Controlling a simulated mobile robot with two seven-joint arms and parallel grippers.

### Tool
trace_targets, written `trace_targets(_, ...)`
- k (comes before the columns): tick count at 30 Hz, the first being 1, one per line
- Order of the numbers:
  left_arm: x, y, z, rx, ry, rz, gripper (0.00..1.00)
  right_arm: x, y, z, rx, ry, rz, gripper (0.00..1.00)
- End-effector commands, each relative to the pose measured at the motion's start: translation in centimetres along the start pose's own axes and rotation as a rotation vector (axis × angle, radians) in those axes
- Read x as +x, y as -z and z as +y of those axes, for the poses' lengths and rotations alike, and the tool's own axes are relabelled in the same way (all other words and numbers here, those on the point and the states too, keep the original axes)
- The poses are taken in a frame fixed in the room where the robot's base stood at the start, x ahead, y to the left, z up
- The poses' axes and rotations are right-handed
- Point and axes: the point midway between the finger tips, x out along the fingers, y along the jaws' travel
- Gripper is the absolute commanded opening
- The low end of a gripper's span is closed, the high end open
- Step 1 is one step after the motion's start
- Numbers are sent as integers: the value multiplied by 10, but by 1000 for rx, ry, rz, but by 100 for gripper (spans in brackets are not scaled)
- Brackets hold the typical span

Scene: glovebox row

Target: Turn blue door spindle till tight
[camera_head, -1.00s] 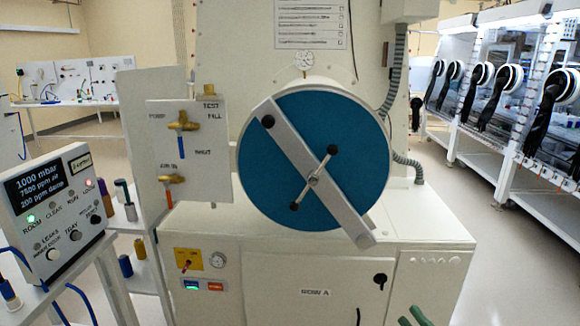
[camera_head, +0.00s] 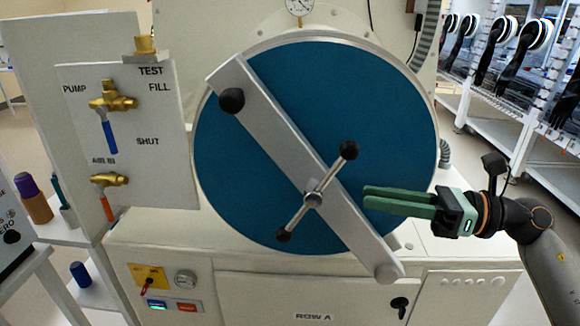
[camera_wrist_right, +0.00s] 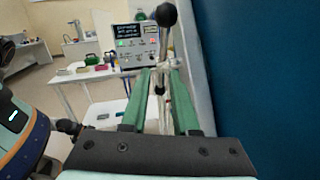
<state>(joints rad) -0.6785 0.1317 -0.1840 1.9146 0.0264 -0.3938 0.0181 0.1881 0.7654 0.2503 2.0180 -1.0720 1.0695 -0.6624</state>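The blue round door (camera_head: 270,100) fills the middle of the head view, with a slanted grey bar (camera_head: 270,130) across it. The spindle (camera_head: 312,200) sits on that bar: a steel hub and a cross handle with one black knob at upper right and one at lower left. My right gripper (camera_head: 364,196) has long green fingers and is right of the spindle hub, pointing at it, apart from it in the head view. In the right wrist view its fingers (camera_wrist_right: 160,72) are spread with nothing gripped; the spindle (camera_wrist_right: 166,16) shows beyond and between them.
A valve panel (camera_head: 150,150) with brass valves stands left of the door. A gauge (camera_head: 299,6) is above it. A small cabinet (camera_head: 310,290) is below. A control box (camera_wrist_right: 138,44) on a white table shows in the right wrist view.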

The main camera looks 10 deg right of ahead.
Motion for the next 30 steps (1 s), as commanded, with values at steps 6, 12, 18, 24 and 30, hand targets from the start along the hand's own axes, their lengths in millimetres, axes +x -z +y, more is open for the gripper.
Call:
trace_targets(6,-1,1,0,0,0,-1,50,3,-2,1,-51,2,34,28)
trace_targets(12,-11,10,1,0,0,-3,50,33,-4,2,-48,-2,30,28)
trace_targets(18,-21,22,2,0,0,-3,50,76,-4,2,-46,-2,28,28)
trace_targets(24,-28,29,2,0,0,-3,50,107,0,0,-44,2,29,28)
trace_targets(30,-30,32,3,-1,0,-3,50,122,3,0,-45,2,31,28)
